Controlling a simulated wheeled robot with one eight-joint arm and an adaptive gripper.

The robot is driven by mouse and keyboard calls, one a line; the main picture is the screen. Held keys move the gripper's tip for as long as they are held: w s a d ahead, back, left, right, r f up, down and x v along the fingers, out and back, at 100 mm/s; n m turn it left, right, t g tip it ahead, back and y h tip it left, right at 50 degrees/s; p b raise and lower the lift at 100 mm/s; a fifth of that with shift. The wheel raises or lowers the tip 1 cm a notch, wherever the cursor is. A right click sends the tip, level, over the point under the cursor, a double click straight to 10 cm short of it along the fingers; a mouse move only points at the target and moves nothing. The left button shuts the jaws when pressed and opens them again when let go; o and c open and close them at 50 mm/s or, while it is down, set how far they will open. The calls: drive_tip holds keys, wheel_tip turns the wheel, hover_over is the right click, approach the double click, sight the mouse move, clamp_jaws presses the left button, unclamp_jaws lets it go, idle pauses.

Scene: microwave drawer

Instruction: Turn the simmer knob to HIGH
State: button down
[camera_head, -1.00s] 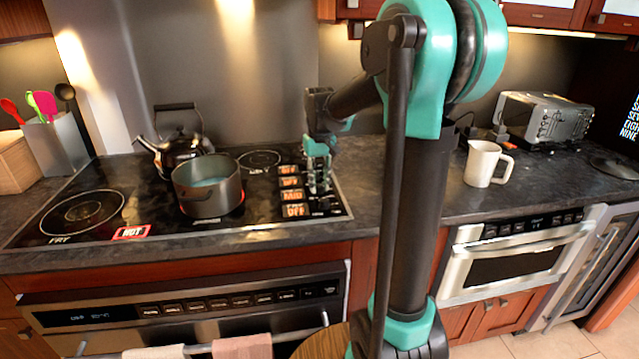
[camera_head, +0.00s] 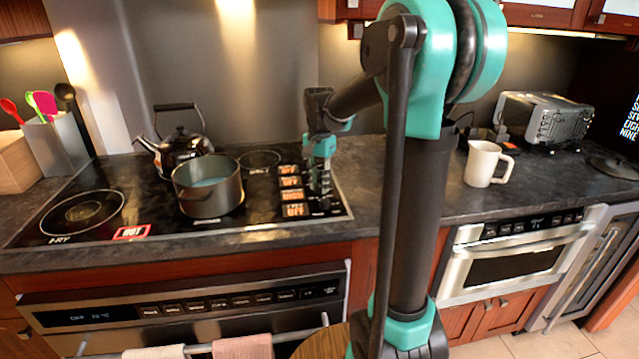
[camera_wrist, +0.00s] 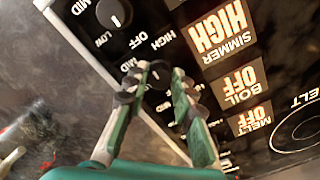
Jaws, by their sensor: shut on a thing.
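My gripper (camera_wrist: 158,82) is shut on a dark knob (camera_wrist: 160,74) on the black cooktop panel, in the wrist view. Its green fingers cover much of the knob, and MID and HIGH labels show around it. The simmer display (camera_wrist: 219,30) beside it reads HIGH, upside down in this view. In the head view my gripper (camera_head: 320,182) points down onto the knob row at the cooktop's right side, and the knob is hidden there. The third display (camera_head: 292,197) from the back also appears to read HIGH.
Another knob (camera_wrist: 115,14) sits close by, and the boil (camera_wrist: 238,92) and melt (camera_wrist: 249,120) displays read OFF. A pot (camera_head: 207,200) and a kettle (camera_head: 180,150) stand left of my gripper. A white mug (camera_head: 484,164) and a toaster oven (camera_head: 545,118) stand right.

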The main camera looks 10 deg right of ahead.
sight(320, 185)
drive_tip(key=m, duration=0.5)
drive_tip(key=shift+m, duration=0.3)
idle(0.5)
drive_tip(key=c, duration=1.3)
unclamp_jaws()
drive_tip(key=shift+o, duration=0.2)
drive_tip(key=shift+r, duration=0.1)
wheel_tip(320, 185, up, 12)
